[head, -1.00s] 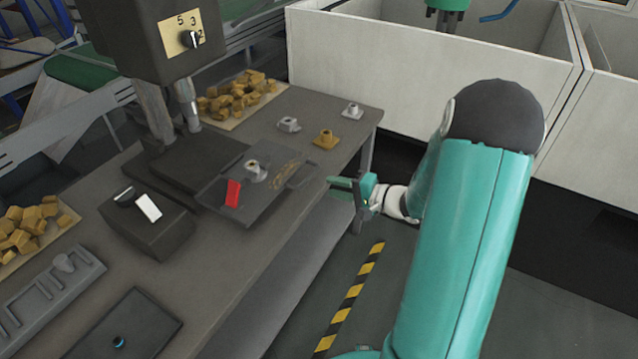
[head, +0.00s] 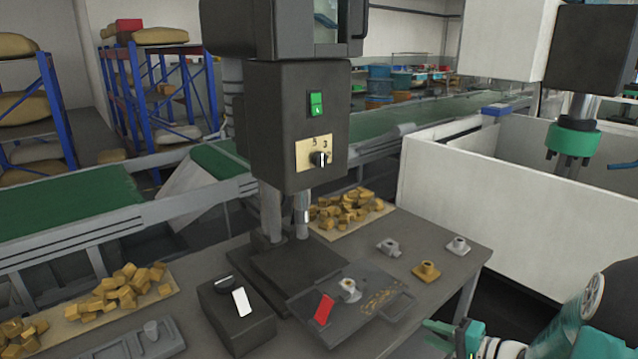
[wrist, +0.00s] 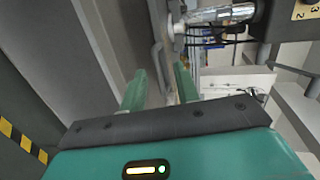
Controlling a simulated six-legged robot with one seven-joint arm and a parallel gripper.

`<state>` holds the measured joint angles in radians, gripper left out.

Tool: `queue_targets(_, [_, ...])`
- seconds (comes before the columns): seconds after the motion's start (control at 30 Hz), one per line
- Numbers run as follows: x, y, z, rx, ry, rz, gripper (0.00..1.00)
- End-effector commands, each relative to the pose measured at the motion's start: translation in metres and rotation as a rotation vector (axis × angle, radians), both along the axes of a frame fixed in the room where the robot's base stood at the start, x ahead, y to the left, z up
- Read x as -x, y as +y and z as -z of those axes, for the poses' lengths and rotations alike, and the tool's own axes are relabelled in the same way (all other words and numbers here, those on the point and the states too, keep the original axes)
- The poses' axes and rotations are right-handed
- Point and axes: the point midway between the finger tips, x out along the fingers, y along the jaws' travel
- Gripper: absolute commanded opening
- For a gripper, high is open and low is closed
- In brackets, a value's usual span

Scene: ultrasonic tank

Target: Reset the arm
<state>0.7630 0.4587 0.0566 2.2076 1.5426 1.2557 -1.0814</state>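My gripper (head: 434,337) shows at the lower right of the head view, beside the front right edge of the grey workbench (head: 440,285). It is to the right of the dark tray on the bench, and part of my arm is cut off by the frame. In the wrist view, the two green fingers of my gripper (wrist: 160,88) stand apart with a gap between them. Nothing is held between them. The bench edge and a shiny metal cylinder (wrist: 222,14) lie beyond the fingers.
The dark tray (head: 340,332) holds a grey fitting and a red piece (head: 323,309). Behind it stands a dark machine (head: 300,125) with a green switch and a dial. Brass blocks (head: 350,207) lie on the bench. A white-walled enclosure (head: 500,200) stands at the right.

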Motion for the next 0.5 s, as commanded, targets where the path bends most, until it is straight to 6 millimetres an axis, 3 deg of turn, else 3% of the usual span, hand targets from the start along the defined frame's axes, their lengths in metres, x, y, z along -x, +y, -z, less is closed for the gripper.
queue_targets(0.2, [0.033,0.08,-0.042,0.171,0.118,-0.269,0.31])
queue_targets(0.4, [0.078,0.129,-0.068,0.393,0.223,-0.445,0.31])
queue_targets(0.5, [0.101,0.144,-0.078,0.522,0.261,-0.503,0.31])
